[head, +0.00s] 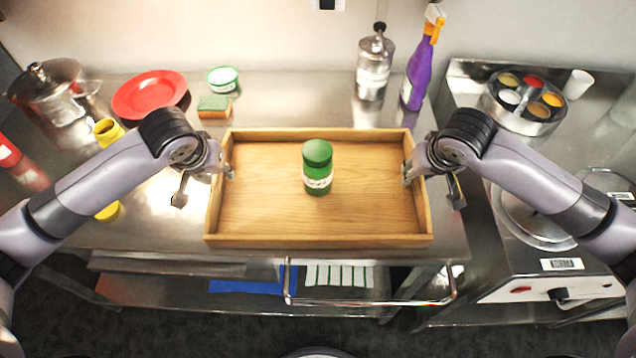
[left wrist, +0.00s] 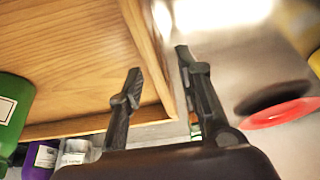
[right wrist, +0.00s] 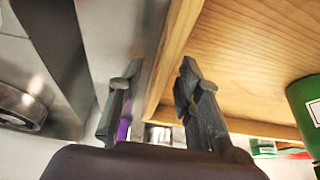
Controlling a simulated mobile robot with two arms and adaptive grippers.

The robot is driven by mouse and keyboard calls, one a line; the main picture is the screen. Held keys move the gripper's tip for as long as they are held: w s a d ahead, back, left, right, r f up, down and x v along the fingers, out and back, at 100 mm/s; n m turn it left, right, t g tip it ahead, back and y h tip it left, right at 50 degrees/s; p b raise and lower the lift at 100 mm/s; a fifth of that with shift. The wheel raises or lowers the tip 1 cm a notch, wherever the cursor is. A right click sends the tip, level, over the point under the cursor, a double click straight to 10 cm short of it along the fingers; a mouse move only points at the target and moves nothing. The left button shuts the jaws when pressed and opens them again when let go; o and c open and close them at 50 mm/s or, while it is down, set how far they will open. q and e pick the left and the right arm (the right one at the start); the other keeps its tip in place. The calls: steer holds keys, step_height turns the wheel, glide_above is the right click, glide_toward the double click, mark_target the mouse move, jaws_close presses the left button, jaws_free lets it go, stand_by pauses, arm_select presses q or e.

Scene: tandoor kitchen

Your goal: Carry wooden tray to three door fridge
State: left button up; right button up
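The wooden tray (head: 270,241) is a shallow rectangular box with raised walls, level over the metal counter. A green jar (head: 317,168) with a white label stands in it. My left gripper (head: 222,170) is at the tray's left wall. In the left wrist view its fingers (left wrist: 160,60) stand apart, one inside and one outside the wall, with a gap visible on the outer side. My right gripper (head: 413,170) straddles the right wall the same way; its fingers (right wrist: 159,62) are apart, close to the wall. The fridge is not in view.
A red plate (head: 150,94), a sponge (head: 214,107), a metal pot (head: 52,90) and yellow items stand left. Behind the tray are a metal dispenser (head: 374,65) and a purple spray bottle (head: 418,70). A spice tin (head: 523,100) and appliance (head: 550,275) are right. The lower shelf holds cloths.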

arm_select(q)
steer(key=shift+c, duration=0.4)
arm_select(e)
steer(key=shift+c, duration=0.4)
arm_select(q)
jaws_close()
arm_select(e)
jaws_close()
arm_select(q)
steer(key=shift+r, duration=0.1)
arm_select(e)
steer(key=shift+r, duration=0.1)
